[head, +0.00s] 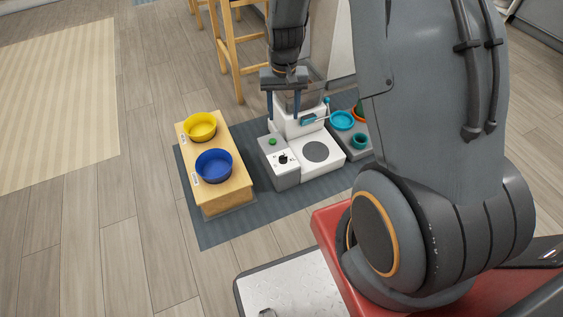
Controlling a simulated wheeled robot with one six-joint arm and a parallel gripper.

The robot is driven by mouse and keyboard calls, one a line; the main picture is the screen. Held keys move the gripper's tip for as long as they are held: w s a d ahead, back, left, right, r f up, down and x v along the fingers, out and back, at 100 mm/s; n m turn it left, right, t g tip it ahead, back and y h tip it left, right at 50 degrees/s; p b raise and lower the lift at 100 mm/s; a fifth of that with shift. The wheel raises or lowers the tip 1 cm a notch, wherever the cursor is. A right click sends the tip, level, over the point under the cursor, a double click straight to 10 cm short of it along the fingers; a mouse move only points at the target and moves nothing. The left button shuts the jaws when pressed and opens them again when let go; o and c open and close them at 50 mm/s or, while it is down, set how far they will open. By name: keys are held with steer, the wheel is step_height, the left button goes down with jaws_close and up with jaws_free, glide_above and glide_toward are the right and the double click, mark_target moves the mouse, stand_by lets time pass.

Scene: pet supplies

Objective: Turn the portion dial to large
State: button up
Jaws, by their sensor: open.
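A white and grey feeder (280,128) stands on the floor mat near the middle of the head view. My gripper (283,113) points down in front of the feeder's upper part, above and behind the dial. Its two dark fingers are apart, and I see nothing held between them. My gripper appears clear of the dial.
A wooden stand (222,191) holds a yellow bowl (200,126) and a blue bowl (214,165) left of the feeder. A teal bowl (342,120) and a teal cup (359,141) are to its right. A wooden stool (232,55) stands behind. The mat (260,207) is clear in front.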

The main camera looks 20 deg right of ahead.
steer(key=m+b, duration=0.2)
steer(key=b, duration=0.7)
glide_above(283, 156)
step_height(283, 156, down, 26)
steer(key=shift+f, duration=0.1)
steer(key=shift+f+b, duration=1.2)
steer(key=shift+f, duration=2.7)
steer(key=shift+c, duration=0.5)
steer(key=shift+s, duration=0.1)
steer(key=c, duration=0.9)
